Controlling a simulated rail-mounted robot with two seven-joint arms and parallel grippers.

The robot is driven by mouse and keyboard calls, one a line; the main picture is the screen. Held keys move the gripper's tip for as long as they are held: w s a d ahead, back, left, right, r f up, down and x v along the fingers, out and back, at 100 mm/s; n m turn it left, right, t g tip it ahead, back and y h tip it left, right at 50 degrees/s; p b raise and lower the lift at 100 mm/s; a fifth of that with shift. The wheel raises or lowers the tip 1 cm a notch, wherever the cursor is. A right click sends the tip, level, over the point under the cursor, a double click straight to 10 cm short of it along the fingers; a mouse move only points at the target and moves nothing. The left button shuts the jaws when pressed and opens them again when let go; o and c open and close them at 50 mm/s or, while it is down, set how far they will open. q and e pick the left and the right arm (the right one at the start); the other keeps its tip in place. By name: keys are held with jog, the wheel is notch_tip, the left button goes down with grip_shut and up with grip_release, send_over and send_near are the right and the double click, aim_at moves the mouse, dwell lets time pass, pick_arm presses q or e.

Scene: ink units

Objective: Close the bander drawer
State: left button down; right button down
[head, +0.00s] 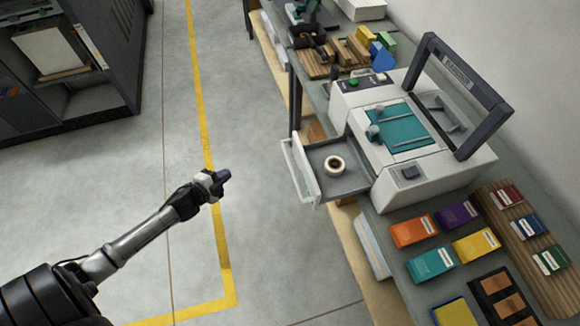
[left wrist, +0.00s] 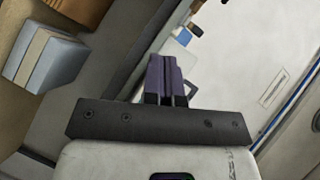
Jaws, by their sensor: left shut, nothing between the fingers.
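The bander (head: 440,120) is a light grey machine with a dark arch and a teal plate, standing on the bench in the head view. Its drawer (head: 343,178) is pulled out to the left, past the bench edge, with a pale front panel (head: 300,172). A small roll (head: 334,165) lies in the drawer. My left gripper (head: 226,175) is shut and empty, in the air left of the drawer front and apart from it. Its purple fingers (left wrist: 168,80) are together in the left wrist view. My right gripper is not in view.
Several coloured packs (head: 412,231) lie on the bench right of the bander. Wooden blocks (head: 345,52) and tools lie at its far side. A dark cabinet (head: 70,60) stands at upper left. The floor between my left gripper and the drawer front is clear.

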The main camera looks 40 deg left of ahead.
pick_arm(q)
jog(key=s+d+r+m+t+h, duration=0.2)
jog(key=d+r+m+h, duration=0.4)
jog(key=d+m+h, duration=0.45)
jog(key=w+d+r+h, duration=0.1)
jog(key=w+d, duration=0.2)
jog(key=w, duration=0.2)
jog(key=w+d+r+m, duration=0.1)
jog(key=w+d, duration=0.2)
jog(key=w, duration=0.3)
jog(key=shift+r+h, duration=0.35)
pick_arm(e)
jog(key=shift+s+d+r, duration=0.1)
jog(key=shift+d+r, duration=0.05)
